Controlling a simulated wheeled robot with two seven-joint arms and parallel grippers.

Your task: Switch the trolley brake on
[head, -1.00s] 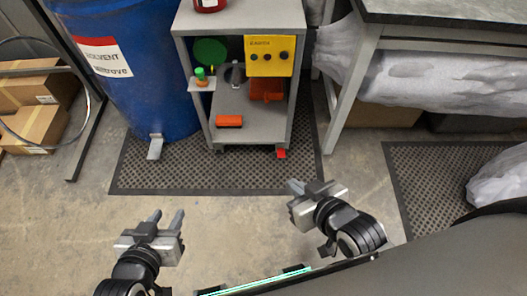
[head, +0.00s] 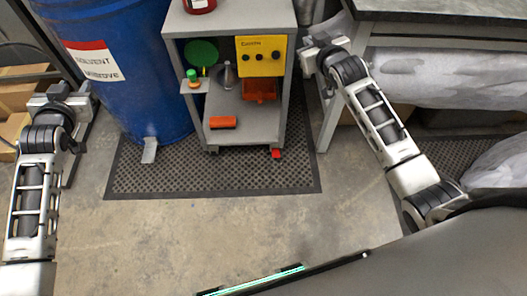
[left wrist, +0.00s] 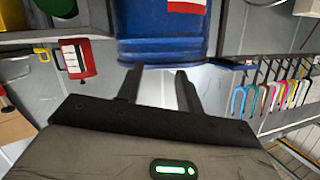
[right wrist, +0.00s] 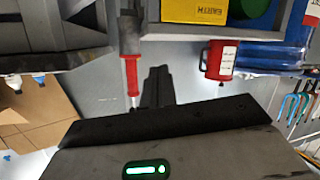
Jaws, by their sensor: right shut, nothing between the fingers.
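The grey trolley (head: 221,140) stands at the top centre of the head view, on a dark perforated mat. A small red pedal (head: 276,153) sticks out at the foot of its front right corner. The pedal's exact tilt is too small to tell. My left gripper (head: 62,92) is at the far left, well away from the trolley, in front of the blue drum's left side. Its fingers are apart and empty in the left wrist view (left wrist: 160,68). My right gripper (head: 322,45) is right of the trolley's upper part, above the pedal. Its fingers are together in the right wrist view (right wrist: 158,69).
A blue drum (head: 120,75) stands left of the trolley. A grey table (head: 440,20) with wrapped bundles below is at the right. The floor in front is clear.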

